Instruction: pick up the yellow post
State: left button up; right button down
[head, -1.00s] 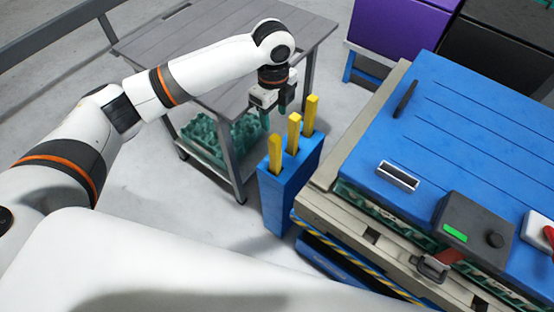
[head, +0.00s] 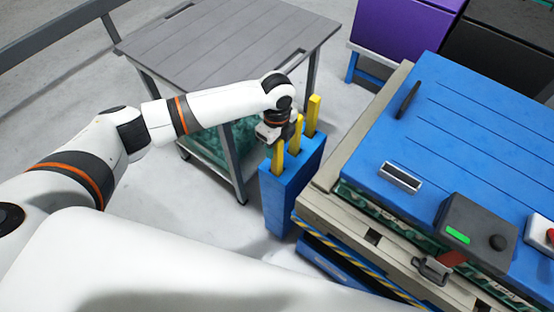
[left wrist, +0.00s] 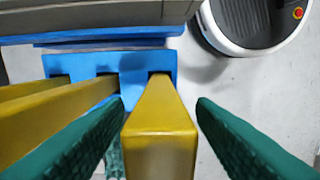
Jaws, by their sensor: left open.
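Three yellow posts stand upright in slots of a blue holder (head: 273,205). In the head view my left gripper (head: 277,137) is over the nearest post (head: 278,160), at its upper end. The middle post (head: 297,135) is partly hidden by the gripper, and the far post (head: 313,112) stands clear. In the left wrist view my left gripper (left wrist: 160,108) is open, its green fingers on either side of one post (left wrist: 160,140). Gaps seem to show between that post and the fingers. The other two posts lean into view at the left. My right gripper is not in view.
A grey cart table (head: 225,45) stands behind the arm, with green trays (head: 208,148) on its lower shelf. A large machine with a blue top (head: 460,130) stands close to the holder's right. Purple (head: 400,35) and black bins are behind.

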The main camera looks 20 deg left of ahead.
pick_arm(q)
jog(key=shift+c, duration=0.5)
grip_shut()
jog(key=shift+r, duration=0.15)
